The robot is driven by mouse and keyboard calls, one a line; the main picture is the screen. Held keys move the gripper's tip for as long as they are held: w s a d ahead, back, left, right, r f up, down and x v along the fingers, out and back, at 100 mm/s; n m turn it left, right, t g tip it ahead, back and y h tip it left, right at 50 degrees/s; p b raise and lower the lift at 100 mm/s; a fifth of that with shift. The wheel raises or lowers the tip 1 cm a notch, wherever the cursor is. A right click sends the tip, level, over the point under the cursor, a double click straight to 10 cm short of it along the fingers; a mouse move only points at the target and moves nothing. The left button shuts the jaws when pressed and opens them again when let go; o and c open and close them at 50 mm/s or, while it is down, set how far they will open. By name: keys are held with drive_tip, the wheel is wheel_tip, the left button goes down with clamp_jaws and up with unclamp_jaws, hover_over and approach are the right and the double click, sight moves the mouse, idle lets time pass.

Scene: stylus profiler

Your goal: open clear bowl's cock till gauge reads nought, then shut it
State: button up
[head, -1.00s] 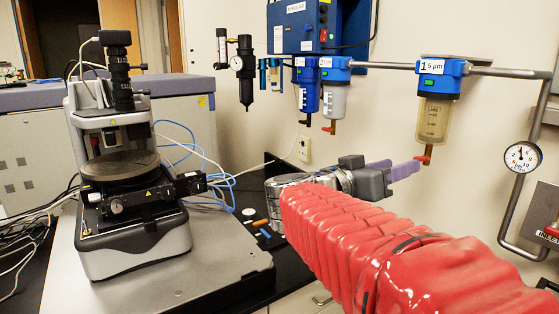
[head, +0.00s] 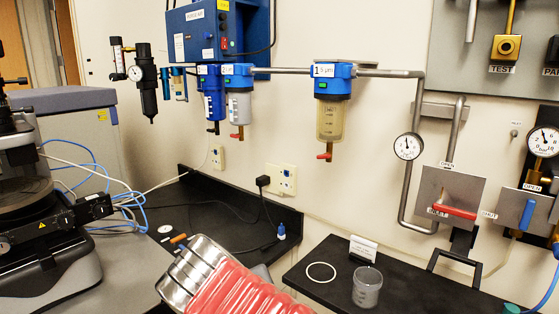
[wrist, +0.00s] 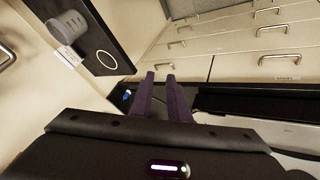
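The clear greyish bowl (head: 239,107) hangs under a blue filter head on the wall pipe, with a small red cock (head: 237,136) below it, its handle pointing left. To its right hangs a yellowish see-through bowl (head: 330,121) marked 1, with a red cock (head: 324,156). A round gauge (head: 408,146) sits on the pipe further right; its needle points roughly up, the number too small to read. My gripper (wrist: 161,74) shows two purple fingers with a narrow gap, nothing between them. In the head view it is mostly hidden by my red-sleeved arm, low and away from the cocks.
A dark blue bowl (head: 213,104) hangs left of the clear one. A grey beaker (head: 367,287) and white ring (head: 321,272) are on the black shelf (head: 420,290). A red-handled valve (head: 453,211) and second gauge (head: 543,141) are at right. The profiler (head: 60,255) stands left.

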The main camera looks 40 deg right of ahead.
drive_tip(key=a+f+n+y, duration=0.2)
drive_tip(key=a+y, duration=0.1)
drive_tip(key=a, duration=0.4)
drive_tip(key=s+a+f+n+t+y, duration=0.1)
drive_tip(key=a+f+n+y, duration=0.1)
drive_tip(key=a, duration=0.5)
drive_tip(key=shift+s+n+t+y, duration=0.25)
drive_tip(key=shift+n+t+y, duration=0.05)
drive_tip(key=shift+y, duration=0.2)
